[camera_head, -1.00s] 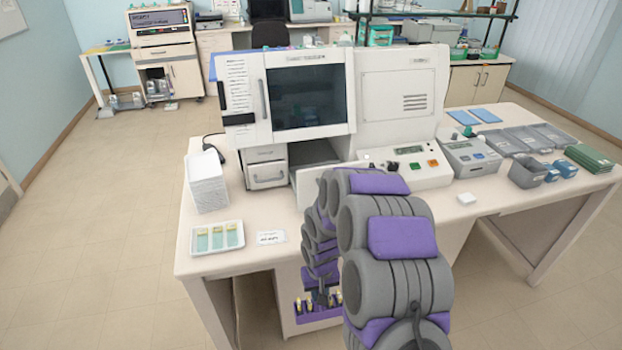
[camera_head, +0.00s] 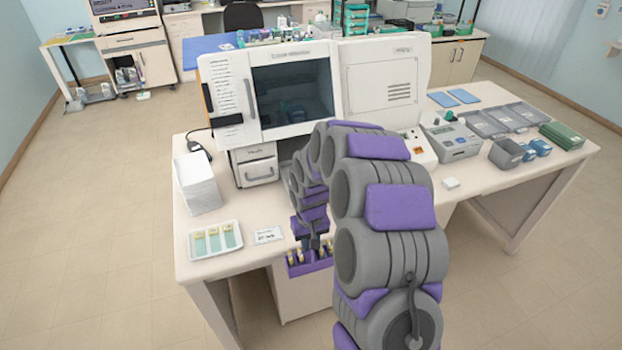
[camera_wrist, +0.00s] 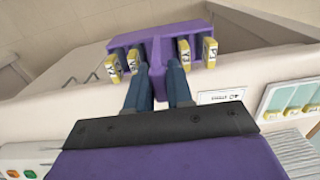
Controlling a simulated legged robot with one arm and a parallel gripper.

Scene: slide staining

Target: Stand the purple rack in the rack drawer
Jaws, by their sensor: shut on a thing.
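The purple rack (camera_head: 309,262) holds several yellow-labelled slides standing in it. It hangs from my gripper (camera_head: 315,240) at the table's front edge. The wrist view shows the rack (camera_wrist: 185,32) with my gripper's two blue fingers (camera_wrist: 160,68) closed on its middle, slides on both sides. Under the white machine (camera_head: 290,95) is a small shut drawer unit (camera_head: 257,167) with a handle and an unreadable label. My arm covers the space to its right, so I cannot see an open rack drawer there.
On the table's left stand a white stack (camera_head: 198,182), a slide tray (camera_head: 215,240) and a label card (camera_head: 267,235). On the right are a grey instrument (camera_head: 452,140), grey trays (camera_head: 495,120) and a dark container (camera_head: 506,153). The front left tabletop has some bare room.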

